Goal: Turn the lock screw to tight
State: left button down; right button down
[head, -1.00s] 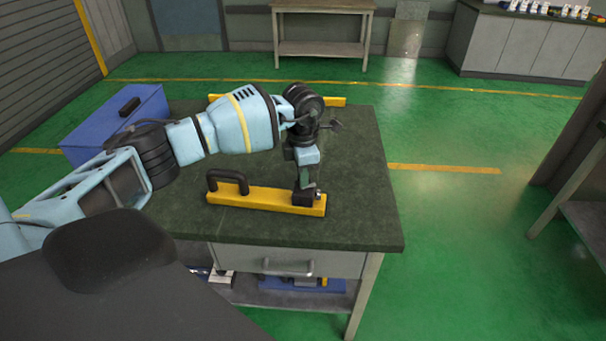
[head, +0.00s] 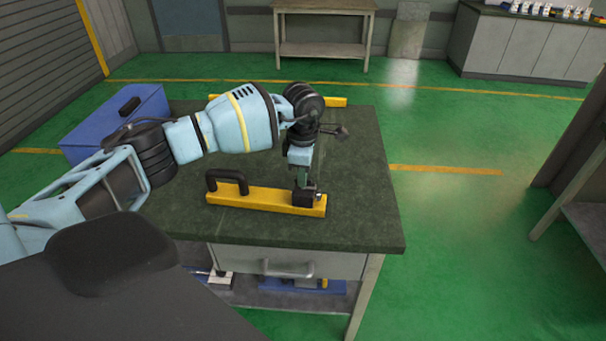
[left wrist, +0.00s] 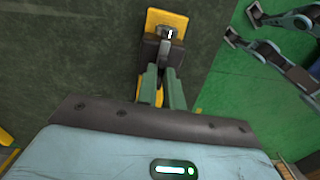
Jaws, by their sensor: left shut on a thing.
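A yellow bar (head: 255,198) with a black handle (head: 227,181) lies on the dark green table. A black block (head: 308,200) sits at its right end. The block shows in the left wrist view (left wrist: 150,47), with a small metallic part bearing a white mark (left wrist: 170,34) on top. My left gripper (head: 303,185) points down at this block, its green fingers (left wrist: 161,72) close together. It is shut on what I take for the lock screw; the fingertips and block hide most of it. I cannot read how tight it is.
A second yellow bar (head: 333,101) lies behind my arm at the table's far edge. A blue box (head: 110,125) stands at the table's left. The table top (head: 365,200) right of the block is clear. A drawer with a handle (head: 288,271) is below.

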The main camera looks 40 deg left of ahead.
pick_arm(q)
jog(key=c, duration=1.5)
grip_release()
pick_arm(e)
jog(key=shift+s, duration=0.15)
jog(key=shift+s+f, duration=0.1)
pick_arm(q)
notch_tip(320, 180, up, 6)
jog(key=shift+r, duration=0.95)
pick_arm(e)
jog(key=shift+w, duration=0.25)
